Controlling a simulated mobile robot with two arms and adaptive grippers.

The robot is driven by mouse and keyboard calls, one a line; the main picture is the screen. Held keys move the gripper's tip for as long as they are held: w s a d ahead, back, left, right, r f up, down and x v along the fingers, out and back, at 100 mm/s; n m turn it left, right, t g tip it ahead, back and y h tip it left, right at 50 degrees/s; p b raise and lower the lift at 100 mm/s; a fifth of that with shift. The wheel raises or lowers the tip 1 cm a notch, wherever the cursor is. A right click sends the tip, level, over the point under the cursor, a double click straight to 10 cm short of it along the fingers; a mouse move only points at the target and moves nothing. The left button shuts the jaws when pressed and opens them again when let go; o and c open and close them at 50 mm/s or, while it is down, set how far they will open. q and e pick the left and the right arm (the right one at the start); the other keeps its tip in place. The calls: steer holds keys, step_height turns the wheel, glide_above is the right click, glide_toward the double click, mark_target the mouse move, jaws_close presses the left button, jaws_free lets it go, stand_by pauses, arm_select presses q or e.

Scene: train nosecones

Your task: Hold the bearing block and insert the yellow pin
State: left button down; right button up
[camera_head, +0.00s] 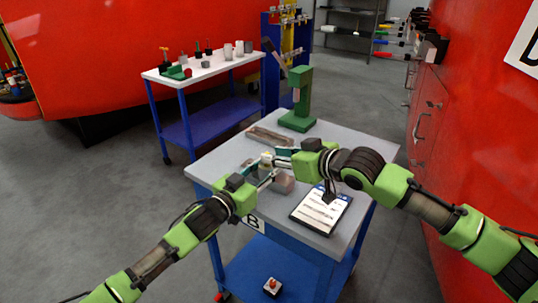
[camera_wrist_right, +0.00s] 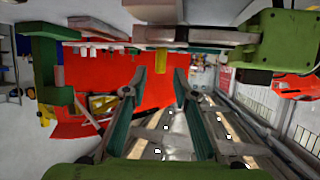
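The yellow pin (camera_wrist_right: 160,60) shows in the right wrist view between the fingertip lines of my right gripper (camera_wrist_right: 161,75), with a gap on both sides. My right gripper is open. It reaches in from the right at the pin (camera_head: 265,158) in the head view. My left gripper (camera_head: 267,176) reaches in from the lower left, with its fingers just below the pin. The bearing block at the pin's foot is mostly hidden by these fingers, and their closure is unclear. A brownish-grey block (camera_head: 283,184) sits on the table right beside the left fingers.
The grey table (camera_head: 345,145) also holds a green press (camera_head: 301,100), a flat tray (camera_head: 270,136) and a tablet-like sheet (camera_head: 321,209). A white-topped cart (camera_head: 215,66) with small parts stands behind. Red cabinets (camera_head: 455,110) line the right.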

steer(key=shift+v, duration=1.8)
arm_select(q)
steer(key=c, duration=1.4)
jaws_free()
